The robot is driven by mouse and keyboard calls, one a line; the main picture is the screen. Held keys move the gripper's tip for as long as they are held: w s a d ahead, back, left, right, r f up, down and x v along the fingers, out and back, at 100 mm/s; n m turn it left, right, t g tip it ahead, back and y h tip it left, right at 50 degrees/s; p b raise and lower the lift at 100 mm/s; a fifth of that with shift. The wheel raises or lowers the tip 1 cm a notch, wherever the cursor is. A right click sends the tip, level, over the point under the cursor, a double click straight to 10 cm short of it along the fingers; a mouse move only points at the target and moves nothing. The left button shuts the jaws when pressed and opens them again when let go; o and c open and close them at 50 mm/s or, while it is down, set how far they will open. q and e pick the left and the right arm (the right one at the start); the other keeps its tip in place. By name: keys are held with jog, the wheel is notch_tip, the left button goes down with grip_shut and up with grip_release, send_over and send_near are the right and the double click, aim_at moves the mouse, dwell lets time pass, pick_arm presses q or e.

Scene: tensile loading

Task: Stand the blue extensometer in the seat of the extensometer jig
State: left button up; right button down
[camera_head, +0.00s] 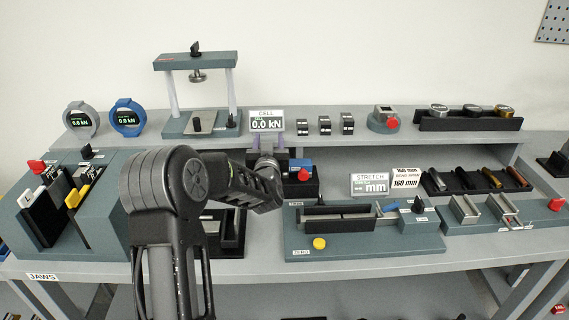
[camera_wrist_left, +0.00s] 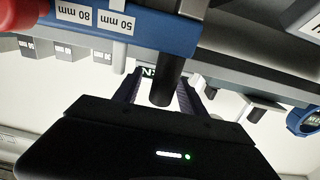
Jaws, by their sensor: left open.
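What looks like the blue extensometer is a blue block (camera_head: 301,163) on a dark stand (camera_head: 303,188) in the head view. In the wrist view its blue body (camera_wrist_left: 150,28) carries labels reading 50 mm and 80 mm. A dark round post (camera_wrist_left: 166,82) projects from beside it. My left gripper (camera_head: 268,148) is just left of the blue block. In the wrist view the left gripper (camera_wrist_left: 160,84) is open, its fingers either side of the post with gaps. I cannot clearly identify the jig; a grey fixture (camera_head: 362,244) has a long slot. My right gripper is out of view.
The CELL display (camera_head: 266,122) stands behind my left gripper. A press frame (camera_head: 196,62) and two ring gauges stand back left. A jaw rack (camera_head: 105,190) is at left. Racks of rods and grips (camera_head: 477,181) fill the right side.

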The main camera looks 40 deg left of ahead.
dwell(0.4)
pick_arm(q)
grip_shut()
dwell(0.4)
jog(key=shift+r, duration=0.1)
dwell(0.8)
